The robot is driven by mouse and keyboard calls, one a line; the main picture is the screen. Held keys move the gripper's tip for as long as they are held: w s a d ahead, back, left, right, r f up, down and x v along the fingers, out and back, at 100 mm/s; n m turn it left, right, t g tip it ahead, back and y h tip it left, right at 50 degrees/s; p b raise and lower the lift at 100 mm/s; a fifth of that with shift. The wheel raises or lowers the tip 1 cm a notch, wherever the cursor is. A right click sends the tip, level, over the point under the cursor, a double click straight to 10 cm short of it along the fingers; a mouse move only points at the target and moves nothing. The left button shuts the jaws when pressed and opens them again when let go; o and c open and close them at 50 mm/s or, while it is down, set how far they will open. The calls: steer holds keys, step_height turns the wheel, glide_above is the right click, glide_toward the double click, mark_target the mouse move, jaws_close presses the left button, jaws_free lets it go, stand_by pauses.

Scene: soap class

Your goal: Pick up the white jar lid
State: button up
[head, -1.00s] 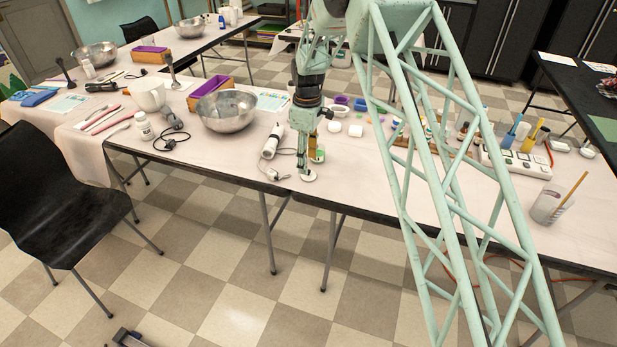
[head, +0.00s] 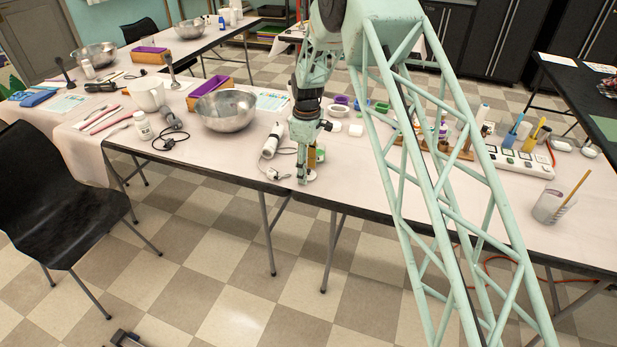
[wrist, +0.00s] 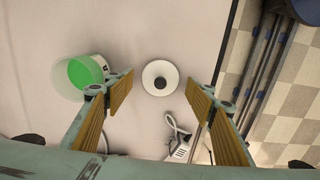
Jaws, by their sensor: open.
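The white jar lid (wrist: 149,74) lies on the table; in the wrist view it is a round white disc with a dark centre spot. In the head view the lid (head: 311,177) shows near the table's front edge, partly hidden by my gripper. My gripper (wrist: 164,88) is open, its two fingers to the left and right of the lid with gaps on both sides. In the head view my gripper (head: 303,180) points down at the lid. I cannot tell the exact height of the fingertips above the table.
A jar with green contents (wrist: 85,72) stands close to the left finger. A white corded tool (head: 271,142) lies left of my gripper, its cord near the lid. The table's edge (wrist: 217,45) is close on the right. A metal bowl (head: 226,112) stands further left.

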mark_target(308, 170)
steer(key=shift+c, duration=0.2)
stand_by(0.4)
steer(key=c, duration=0.7)
steer(key=shift+c, duration=0.2)
steer(key=shift+r+p, duration=0.55)
steer(key=shift+r, duration=1.1)
steer(key=shift+d+r, duration=0.1)
steer(key=shift+r, duration=0.05)
steer(key=s+d, duration=0.3)
steer(key=s+d+r+p, duration=0.1)
steer(key=s+d, duration=0.3)
steer(key=s+d+p, duration=0.1)
steer(key=s+d, duration=0.3)
steer(key=shift+s+r, duration=0.15)
steer(key=shift+s, duration=0.05)
